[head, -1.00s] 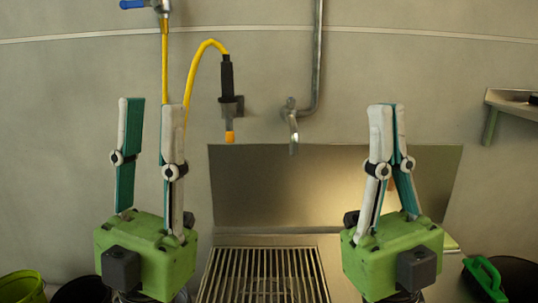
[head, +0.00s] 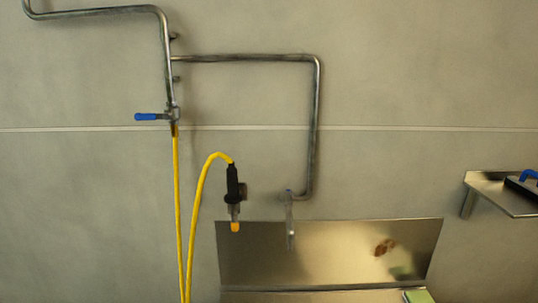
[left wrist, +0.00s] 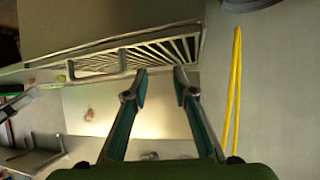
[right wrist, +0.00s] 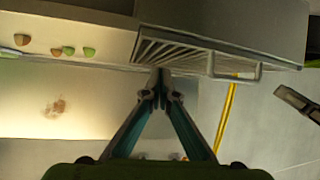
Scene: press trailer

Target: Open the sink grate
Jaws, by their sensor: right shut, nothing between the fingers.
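The sink grate shows as a slatted metal panel in the left wrist view (left wrist: 150,55) and in the right wrist view (right wrist: 185,55); it is out of frame in the head view. My left gripper (left wrist: 160,75) is open and empty, its fingertips pointing toward the slats. My right gripper (right wrist: 160,74) is shut with nothing in it, its tips overlapping the grate's near edge in the picture. Whether either gripper touches the grate cannot be told. Neither gripper shows in the head view.
A metal backsplash (head: 330,250) with a brown stain stands under a wall pipe (head: 315,120). A yellow hose (head: 177,210) hangs from a blue-handled valve (head: 155,116), with a black nozzle (head: 233,185) nearby. A metal shelf (head: 495,190) juts out at the right.

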